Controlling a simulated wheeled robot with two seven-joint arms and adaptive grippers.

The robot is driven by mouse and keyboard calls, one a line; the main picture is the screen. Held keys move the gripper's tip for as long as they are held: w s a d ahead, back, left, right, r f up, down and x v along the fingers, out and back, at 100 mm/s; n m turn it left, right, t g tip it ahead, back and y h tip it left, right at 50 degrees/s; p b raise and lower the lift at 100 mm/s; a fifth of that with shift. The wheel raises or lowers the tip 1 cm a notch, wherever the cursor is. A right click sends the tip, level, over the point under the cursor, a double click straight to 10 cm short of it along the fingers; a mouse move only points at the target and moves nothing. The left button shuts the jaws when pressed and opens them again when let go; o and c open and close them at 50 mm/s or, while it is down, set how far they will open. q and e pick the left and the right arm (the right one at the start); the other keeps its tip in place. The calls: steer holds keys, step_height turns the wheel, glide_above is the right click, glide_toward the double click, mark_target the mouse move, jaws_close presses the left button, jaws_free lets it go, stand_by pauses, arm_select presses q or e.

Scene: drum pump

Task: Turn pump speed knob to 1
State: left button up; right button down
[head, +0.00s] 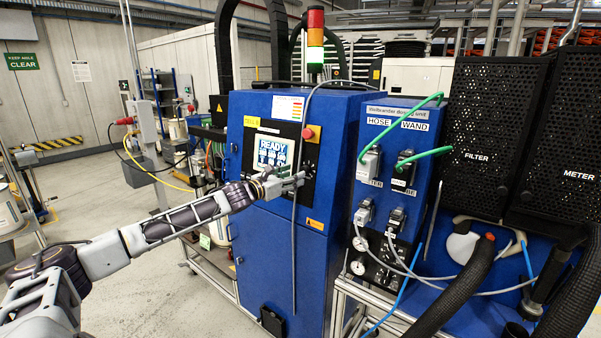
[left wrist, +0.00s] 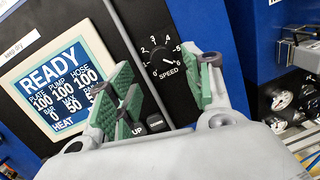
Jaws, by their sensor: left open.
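The black speed knob (left wrist: 161,67) sits on the black panel in the left wrist view, with white scale numbers around it and the word SPEED below. The dial's exact setting is too small to tell. My left gripper (left wrist: 160,72) is open, its green-padded fingers on either side of the knob's place in the picture, with nothing between them. I cannot tell how far the tips are from the panel. In the head view, my left gripper (head: 302,179) is in front of the control panel and hides the knob. My right gripper is not in view.
The display (head: 272,151) reads READY, left of the knob. A red button (head: 308,133) is above. A grey cable hangs down the cabinet (head: 270,245) front near my gripper.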

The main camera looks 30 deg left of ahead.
mark_target(305, 170)
arm_select(q)
steer(key=shift+w+d+p, duration=0.3)
steer(key=shift+w+p, duration=0.3)
steer(key=shift+w, duration=0.5)
steer(key=shift+w+d+p, duration=0.25)
steer(key=shift+w+p, duration=0.3)
steer(key=shift+w, duration=0.5)
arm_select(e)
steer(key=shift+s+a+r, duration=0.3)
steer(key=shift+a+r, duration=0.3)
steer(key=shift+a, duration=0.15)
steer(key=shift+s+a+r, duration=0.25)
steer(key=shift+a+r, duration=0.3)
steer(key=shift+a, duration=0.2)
arm_select(q)
steer(key=c, duration=1)
steer(key=shift+c, duration=0.3)
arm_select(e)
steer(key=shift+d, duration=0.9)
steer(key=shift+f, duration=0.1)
